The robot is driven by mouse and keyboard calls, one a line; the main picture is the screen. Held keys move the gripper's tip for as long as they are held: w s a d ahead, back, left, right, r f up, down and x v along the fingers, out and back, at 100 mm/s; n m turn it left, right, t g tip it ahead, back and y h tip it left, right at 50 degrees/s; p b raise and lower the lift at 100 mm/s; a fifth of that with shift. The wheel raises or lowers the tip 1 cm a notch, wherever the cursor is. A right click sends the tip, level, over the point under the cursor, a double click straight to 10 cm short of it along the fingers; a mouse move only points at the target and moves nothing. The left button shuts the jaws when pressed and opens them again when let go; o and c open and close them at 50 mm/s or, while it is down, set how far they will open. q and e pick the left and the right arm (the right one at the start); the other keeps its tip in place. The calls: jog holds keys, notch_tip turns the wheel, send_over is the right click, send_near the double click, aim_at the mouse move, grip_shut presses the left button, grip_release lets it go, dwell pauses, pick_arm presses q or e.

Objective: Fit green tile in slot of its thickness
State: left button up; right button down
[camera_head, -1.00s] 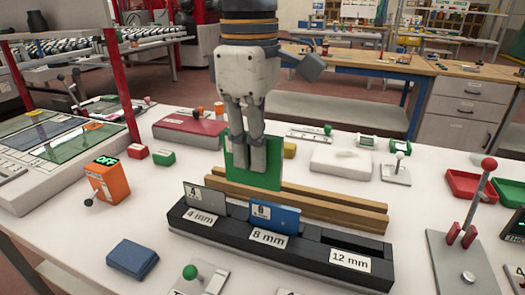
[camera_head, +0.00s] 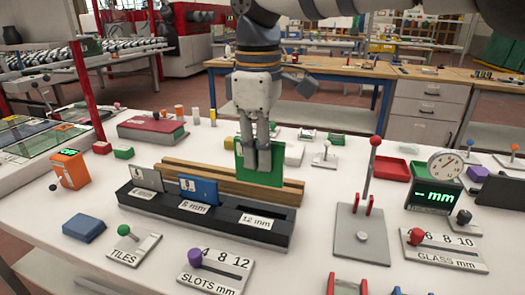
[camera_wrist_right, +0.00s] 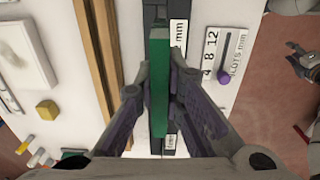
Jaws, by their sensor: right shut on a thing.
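My right gripper (camera_head: 257,160) is shut on the green tile (camera_head: 276,170) and holds it upright. In the head view the tile hangs behind and above the 12 mm end of the black slot rack (camera_head: 275,233). In the right wrist view the green tile (camera_wrist_right: 159,85) lies between the fingers, over the dark rack, whose slot beneath is partly hidden. A grey tile (camera_head: 147,178) stands in the leftmost, 4 mm slot, and a blue tile (camera_head: 199,192) in the 8 mm slot. The 12 mm slot (camera_head: 262,214) looks empty. My left gripper is out of view.
Wooden rails (camera_head: 215,183) run behind the rack. In front are a blue block (camera_head: 84,228), the TILES lever panel (camera_head: 133,247) and the SLOTS lever panel (camera_head: 215,268). A tall red-knobbed lever (camera_head: 371,175) stands right of the rack.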

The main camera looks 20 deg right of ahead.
jog(key=shift+f, duration=4.65)
jog(key=shift+f, duration=0.35)
jog(key=c, duration=1.6)
grip_release()
jog(key=r, duration=1.2)
jog(key=shift+s, duration=0.2)
